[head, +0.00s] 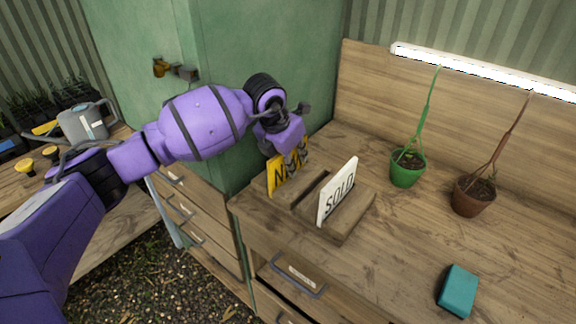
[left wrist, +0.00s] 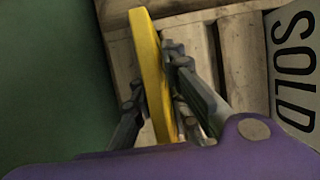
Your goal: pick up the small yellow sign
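The small yellow sign (head: 277,176) with dark lettering stands upright at the left end of a wooden holder (head: 338,232) on the bench, its top partly covered by my left gripper. The left gripper (head: 276,146) is over it from above. In the left wrist view the yellow sign (left wrist: 150,70) is edge-on between the two fingers (left wrist: 155,85), which lie close against both its faces. Whether its lower edge is in a slot is hidden. A white "SOLD" sign (head: 337,191) stands in the same holder to the right, also in the left wrist view (left wrist: 293,60). My right gripper is not in view.
A green cabinet (head: 225,60) stands close behind my left arm. Green (head: 407,172) and brown (head: 472,197) plant pots and a teal block (head: 458,290) are on the bench to the right.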

